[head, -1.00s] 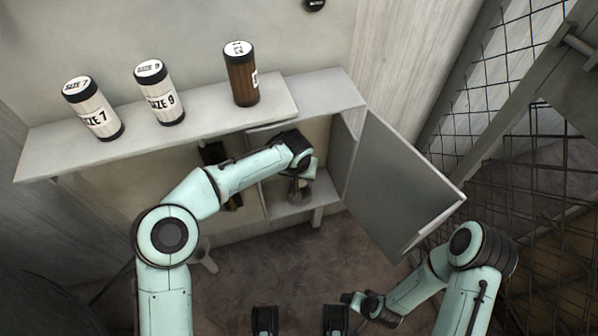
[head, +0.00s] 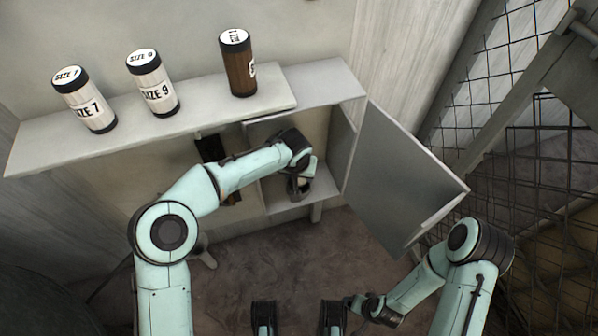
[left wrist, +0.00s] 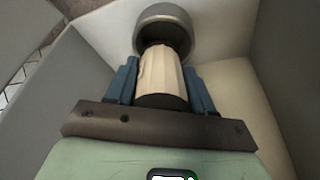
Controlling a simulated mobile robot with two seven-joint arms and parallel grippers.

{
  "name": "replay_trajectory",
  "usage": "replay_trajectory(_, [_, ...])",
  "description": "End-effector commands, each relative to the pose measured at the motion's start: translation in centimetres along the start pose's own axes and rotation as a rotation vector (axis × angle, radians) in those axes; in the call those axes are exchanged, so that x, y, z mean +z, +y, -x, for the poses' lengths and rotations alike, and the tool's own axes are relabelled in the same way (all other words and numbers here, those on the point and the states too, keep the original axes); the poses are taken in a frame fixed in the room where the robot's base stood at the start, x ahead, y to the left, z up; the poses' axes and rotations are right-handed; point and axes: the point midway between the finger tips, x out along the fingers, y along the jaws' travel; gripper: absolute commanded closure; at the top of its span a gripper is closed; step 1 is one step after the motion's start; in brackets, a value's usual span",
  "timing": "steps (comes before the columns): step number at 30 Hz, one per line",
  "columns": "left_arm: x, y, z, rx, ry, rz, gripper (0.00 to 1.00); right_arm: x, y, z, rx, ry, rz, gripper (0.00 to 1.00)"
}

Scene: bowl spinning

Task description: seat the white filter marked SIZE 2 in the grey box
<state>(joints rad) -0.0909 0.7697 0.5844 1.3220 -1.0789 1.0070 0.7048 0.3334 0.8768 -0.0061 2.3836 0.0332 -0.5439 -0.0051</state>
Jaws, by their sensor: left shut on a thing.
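The grey box (head: 333,90) stands at the right end of the shelf, its grey door (head: 400,185) swung open to the right. My left gripper (head: 299,183) is inside the box. In the left wrist view my left gripper (left wrist: 162,78) is shut on a white, ribbed filter (left wrist: 163,72) with a dark near end. No size mark on it shows. The filter's far end lines up with the dark mouth of a round grey holder (left wrist: 166,13); I cannot tell how far in it is. My right gripper (head: 358,304) is low at right, empty space around it; its fingers are unclear.
On the shelf (head: 205,97) stand a white filter marked SIZE 7 (head: 85,103), a white one marked SIZE 9 (head: 153,83) and a brown one (head: 238,65). A wire mesh fence (head: 510,50) is at the right. The floor (head: 240,265) below the box is clear.

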Motion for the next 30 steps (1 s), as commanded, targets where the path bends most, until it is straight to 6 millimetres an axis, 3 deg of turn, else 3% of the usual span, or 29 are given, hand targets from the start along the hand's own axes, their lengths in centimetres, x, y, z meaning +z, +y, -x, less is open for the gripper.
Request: replay_trajectory(30, [2.2, -0.1, -1.5, -0.002, -0.011, -0.001, 1.00, 0.0, 0.2, -1.0, 0.001, -0.001, 0.000, 0.18])
